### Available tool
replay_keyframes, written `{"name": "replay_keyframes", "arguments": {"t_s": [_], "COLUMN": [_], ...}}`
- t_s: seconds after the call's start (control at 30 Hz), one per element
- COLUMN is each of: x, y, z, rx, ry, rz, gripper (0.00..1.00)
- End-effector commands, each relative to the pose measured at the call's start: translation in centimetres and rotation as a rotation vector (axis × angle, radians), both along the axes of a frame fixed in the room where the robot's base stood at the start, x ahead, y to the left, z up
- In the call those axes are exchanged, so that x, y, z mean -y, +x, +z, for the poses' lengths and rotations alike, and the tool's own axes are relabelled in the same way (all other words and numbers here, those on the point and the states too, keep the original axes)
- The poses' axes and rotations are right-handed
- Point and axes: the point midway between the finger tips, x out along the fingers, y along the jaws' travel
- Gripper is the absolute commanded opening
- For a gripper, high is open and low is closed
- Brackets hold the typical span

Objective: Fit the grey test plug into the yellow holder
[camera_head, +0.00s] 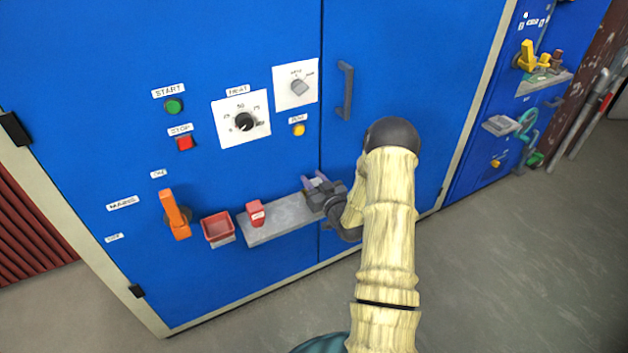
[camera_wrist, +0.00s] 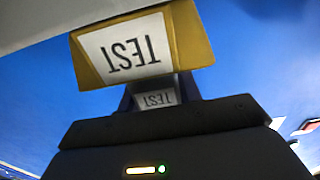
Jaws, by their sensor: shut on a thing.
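The yellow holder (camera_wrist: 188,38) fills the top of the wrist view, with a white "TEST" label that reads upside down. Just below it is the grey test plug (camera_wrist: 156,84), with a smaller "TEST" label. My gripper (camera_head: 320,188) is shut on the plug, over the right end of the grey shelf in the head view. The gripper's dark body covers the lower part of the wrist view. The plug appears close to the holder, but I cannot tell whether they touch. I cannot make out the holder in the head view.
The grey shelf (camera_head: 283,221) on the blue cabinet carries a red block (camera_head: 256,213). Left of it are a red bin (camera_head: 218,228) and an orange lever (camera_head: 175,214). A door handle (camera_head: 345,90) juts out above my gripper. The floor at right is clear.

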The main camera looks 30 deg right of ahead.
Motion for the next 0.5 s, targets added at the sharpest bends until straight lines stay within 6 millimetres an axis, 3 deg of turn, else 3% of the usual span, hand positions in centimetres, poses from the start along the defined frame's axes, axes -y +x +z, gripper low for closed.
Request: {"name": "replay_keyframes", "arguments": {"t_s": [0.13,0.17,0.27,0.5], "x": [0.02,0.02,-0.01,-0.14], "y": [0.00,0.00,0.00,0.05], "z": [-0.51,-0.44,-0.38,-0.36], "rx": [0.000,0.000,0.000,0.000], "ry": [0.000,0.000,0.000,0.000], "rz": [0.000,0.000,0.000,0.002], "gripper": [0.11,0.38,0.56,0.56]}}
